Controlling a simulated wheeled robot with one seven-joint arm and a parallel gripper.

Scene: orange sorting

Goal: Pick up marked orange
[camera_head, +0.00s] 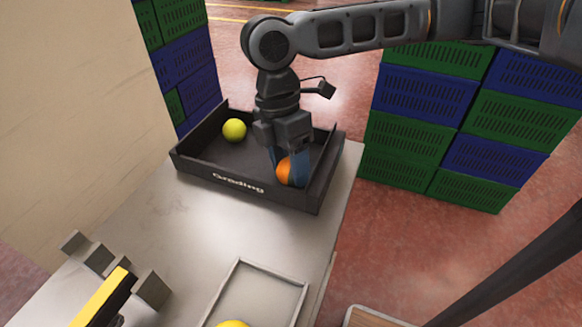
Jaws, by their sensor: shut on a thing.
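An orange fruit (284,172) is inside the dark tray labelled "Grading" (195,168), near its front right. My gripper (290,165) reaches down into the tray from above and is shut on this orange. Its blue fingers cover part of the fruit, and no mark on it can be made out. I cannot tell whether the orange touches the tray floor. A yellow-green fruit (234,130) lies in the same tray at the back left, apart from the gripper.
The tray stands on a grey table (190,235). A shallow light tray (262,287) at the front holds a yellow fruit (233,324), cut off by the frame. Grey blocks and a yellow bar (102,297) are front left. Green and blue crates (425,95) stand right and behind.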

